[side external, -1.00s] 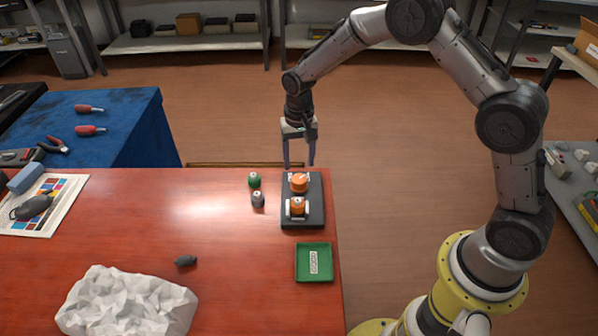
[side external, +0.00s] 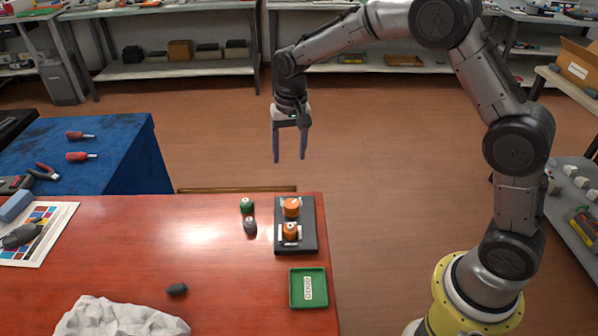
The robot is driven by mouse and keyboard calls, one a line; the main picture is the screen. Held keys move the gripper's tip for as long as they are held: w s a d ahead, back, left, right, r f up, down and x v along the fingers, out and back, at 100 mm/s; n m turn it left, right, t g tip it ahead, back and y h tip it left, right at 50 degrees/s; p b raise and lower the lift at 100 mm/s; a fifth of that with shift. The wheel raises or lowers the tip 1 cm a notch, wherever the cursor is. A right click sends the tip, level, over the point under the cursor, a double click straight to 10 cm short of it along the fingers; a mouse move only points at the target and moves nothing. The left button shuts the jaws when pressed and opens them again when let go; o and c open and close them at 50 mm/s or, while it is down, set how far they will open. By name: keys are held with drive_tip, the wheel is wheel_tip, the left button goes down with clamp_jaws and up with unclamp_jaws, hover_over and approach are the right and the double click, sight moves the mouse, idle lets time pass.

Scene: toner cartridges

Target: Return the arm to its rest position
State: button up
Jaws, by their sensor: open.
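My gripper (side external: 289,158) is open and empty, with its two fingers pointing down. In the picture it hangs above the far edge of the red table (side external: 130,250), clear of everything on it. A black holder (side external: 310,240) stands on the table near its right edge. It carries two orange cartridges, a rear one (side external: 291,207) and a front one (side external: 290,232). A green cartridge (side external: 247,206) and a dark grey cartridge (side external: 250,226) stand just left of the holder.
A green tray (side external: 294,303) with a white label lies in front of the holder. A dark lump (side external: 177,290) and crumpled white paper (side external: 118,318) lie at the front left. A blue-covered bench (side external: 120,150) with tools stands at the left. Open floor lies behind the table.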

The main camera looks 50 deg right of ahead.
drive_tip(key=s+d+r+n+t, duration=0.15)
drive_tip(key=s+r+t, duration=0.25)
drive_tip(key=s+r, duration=1.25)
drive_tip(key=s+f+n, duration=0.4)
drive_tip(key=s+n, duration=0.1)
drive_tip(key=s, duration=1)
drive_tip(key=shift+d+t, duration=0.25)
drive_tip(key=shift+t, duration=0.15)
